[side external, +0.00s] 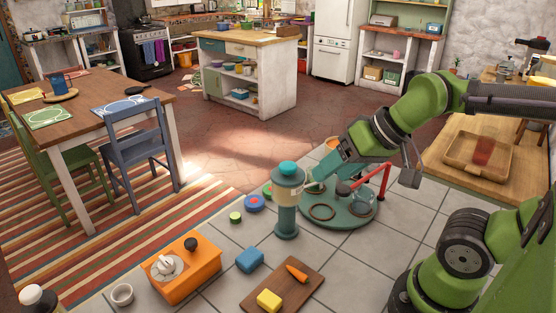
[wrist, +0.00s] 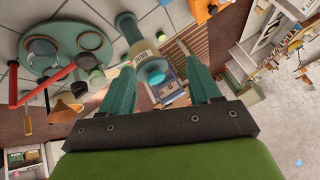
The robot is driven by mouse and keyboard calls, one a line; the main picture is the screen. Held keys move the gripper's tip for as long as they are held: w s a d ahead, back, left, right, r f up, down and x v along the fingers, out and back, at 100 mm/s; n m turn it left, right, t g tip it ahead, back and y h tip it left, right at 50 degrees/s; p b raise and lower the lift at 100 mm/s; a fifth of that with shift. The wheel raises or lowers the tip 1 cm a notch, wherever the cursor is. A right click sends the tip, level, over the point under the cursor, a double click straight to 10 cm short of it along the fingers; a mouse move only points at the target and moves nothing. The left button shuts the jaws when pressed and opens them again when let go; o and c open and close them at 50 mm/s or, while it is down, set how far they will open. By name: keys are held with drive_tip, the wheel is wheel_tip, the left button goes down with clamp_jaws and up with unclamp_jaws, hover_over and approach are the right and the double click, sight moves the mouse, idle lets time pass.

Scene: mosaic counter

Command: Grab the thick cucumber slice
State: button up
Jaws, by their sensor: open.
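A short green cylinder with a paler top, which looks like the thick cucumber slice (side external: 235,217), stands on the tiled counter left of the teal-and-cream bottle (side external: 287,200). Another green piece (side external: 267,190) is partly hidden behind the bottle. In the wrist view a small green thing (wrist: 97,77) shows beside the left finger; I cannot tell which piece it is. My gripper (side external: 312,180) is just right of the bottle, above the edge of the teal round stand. In the wrist view its fingers (wrist: 157,80) are apart and empty, with the bottle (wrist: 143,50) beyond them.
The teal stand (side external: 345,214) with rings and red bars is under my arm. A blue round item (side external: 255,203), blue block (side external: 250,260), orange box (side external: 183,271), white cup (side external: 122,294) and cutting board (side external: 262,301) with carrot and yellow block occupy the counter's near left.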

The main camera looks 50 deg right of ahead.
drive_tip(key=m+g+h, duration=0.2)
drive_tip(key=m+g, duration=0.5)
drive_tip(key=m, duration=1.8)
hover_over(234, 215)
wheel_tip(234, 215, down, 8)
wheel_tip(234, 215, down, 16)
drive_tip(key=shift+f, duration=0.1)
drive_tip(key=shift+c, duration=0.3)
